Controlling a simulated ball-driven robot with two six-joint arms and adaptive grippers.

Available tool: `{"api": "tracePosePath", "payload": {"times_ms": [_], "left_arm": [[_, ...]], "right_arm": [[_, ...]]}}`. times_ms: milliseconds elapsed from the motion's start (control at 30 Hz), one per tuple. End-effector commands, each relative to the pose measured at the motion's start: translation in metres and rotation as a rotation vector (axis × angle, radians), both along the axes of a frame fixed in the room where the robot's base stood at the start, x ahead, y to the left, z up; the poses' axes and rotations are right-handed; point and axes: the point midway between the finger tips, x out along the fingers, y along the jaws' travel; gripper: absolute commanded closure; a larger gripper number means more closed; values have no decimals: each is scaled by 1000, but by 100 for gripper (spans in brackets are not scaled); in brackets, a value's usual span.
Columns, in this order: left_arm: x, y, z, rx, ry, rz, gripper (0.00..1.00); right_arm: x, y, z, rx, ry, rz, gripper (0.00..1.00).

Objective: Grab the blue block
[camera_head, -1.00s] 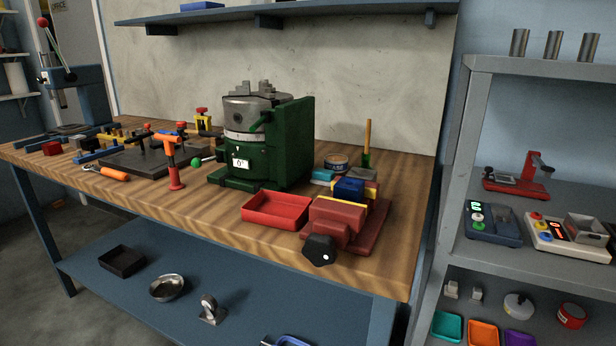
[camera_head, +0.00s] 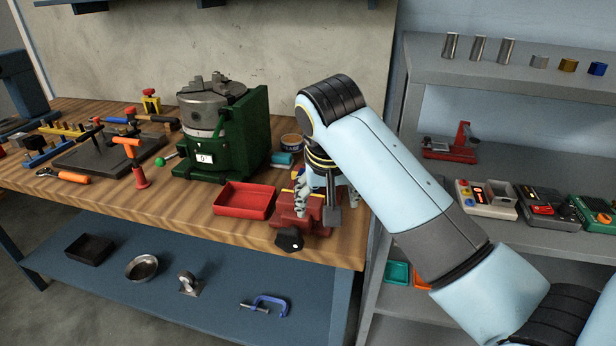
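The red vise (camera_head: 287,212) stands at the right front of the wooden bench. The blue block seen in its jaws earlier is now hidden behind my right arm and gripper. My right gripper (camera_head: 318,204) points down over the vise, with its grey fingers around the jaw area. Whether the fingers touch or hold the block cannot be seen. My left gripper is not in view.
A red tray (camera_head: 245,201) sits left of the vise, and the green rotary table (camera_head: 232,139) stands behind it. A grey shelf (camera_head: 460,67) stands close on the right.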

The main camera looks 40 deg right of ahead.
Motion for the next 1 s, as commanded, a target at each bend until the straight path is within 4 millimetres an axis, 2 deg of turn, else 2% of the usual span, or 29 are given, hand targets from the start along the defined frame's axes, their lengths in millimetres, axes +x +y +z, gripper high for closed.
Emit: {"api": "tracePosePath", "payload": {"times_ms": [33,200,400,467,700,1000], "left_arm": [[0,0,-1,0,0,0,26],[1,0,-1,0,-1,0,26],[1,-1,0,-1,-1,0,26],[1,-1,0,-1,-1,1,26],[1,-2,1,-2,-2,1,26],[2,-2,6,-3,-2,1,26]], "right_arm": [[16,-1,7,3,-10,-33,25],[57,-5,29,13,-30,-155,25],[93,-8,54,23,-50,-268,25],[98,-10,53,23,-51,-284,25],[109,-22,18,22,-51,-289,25],[117,-35,-8,23,-50,-289,25]]}}
